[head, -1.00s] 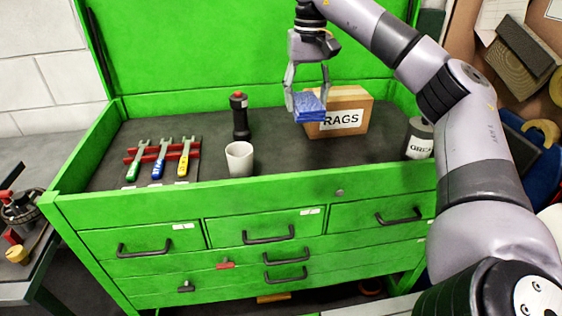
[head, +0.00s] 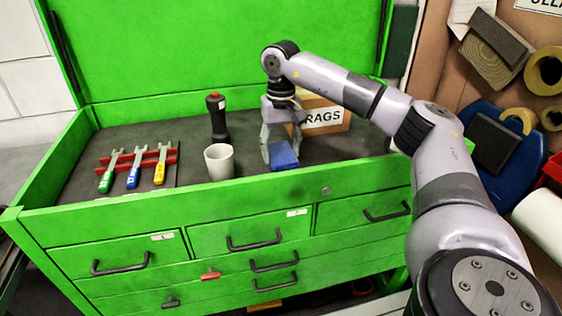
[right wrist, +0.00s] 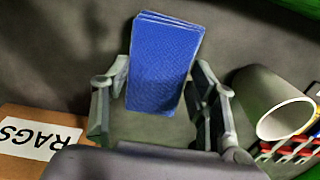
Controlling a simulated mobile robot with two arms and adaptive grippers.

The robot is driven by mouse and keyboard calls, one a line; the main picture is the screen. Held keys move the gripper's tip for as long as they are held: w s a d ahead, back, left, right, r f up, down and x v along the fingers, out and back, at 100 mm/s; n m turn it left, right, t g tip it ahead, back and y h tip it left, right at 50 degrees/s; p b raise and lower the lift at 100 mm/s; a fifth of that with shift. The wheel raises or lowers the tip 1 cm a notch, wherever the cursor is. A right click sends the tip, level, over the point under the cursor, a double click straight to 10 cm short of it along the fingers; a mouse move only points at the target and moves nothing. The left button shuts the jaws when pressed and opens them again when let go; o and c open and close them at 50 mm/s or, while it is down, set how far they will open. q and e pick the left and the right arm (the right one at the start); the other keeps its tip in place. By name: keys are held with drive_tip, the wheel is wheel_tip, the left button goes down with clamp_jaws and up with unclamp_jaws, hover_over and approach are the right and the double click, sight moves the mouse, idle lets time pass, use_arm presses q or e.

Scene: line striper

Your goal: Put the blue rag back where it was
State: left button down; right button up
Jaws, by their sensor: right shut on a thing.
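The blue rag (head: 285,157), a folded square stack, is in my right gripper (head: 281,149), low over the dark top of the green tool chest, in front of the rag box. In the right wrist view the rag (right wrist: 163,62) sits between the two fingers, which are shut on it. Whether the rag touches the chest top cannot be told. The cardboard box marked RAGS (head: 325,119) stands behind and right of the gripper, partly hidden by my arm. My left gripper is not in view.
A white cup (head: 219,162) stands just left of the rag, with a black and red bottle (head: 217,118) behind it. A red rack (head: 136,158) with three coloured wrenches is further left. The chest's raised front rim (head: 180,201) is close in front.

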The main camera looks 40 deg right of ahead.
sight(281, 153)
wheel_tip(281, 153, down, 4)
drive_tip(key=shift+r, duration=0.1)
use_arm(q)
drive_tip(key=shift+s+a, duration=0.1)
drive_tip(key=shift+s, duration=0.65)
use_arm(e)
drive_tip(key=o, duration=1)
drive_tip(key=shift+f, duration=0.2)
drive_tip(key=shift+o, duration=0.2)
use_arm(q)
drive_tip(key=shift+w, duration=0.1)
use_arm(e)
drive_tip(key=shift+r, duration=0.2)
wheel_tip(281, 153, up, 12)
drive_tip(key=shift+f, duration=0.1)
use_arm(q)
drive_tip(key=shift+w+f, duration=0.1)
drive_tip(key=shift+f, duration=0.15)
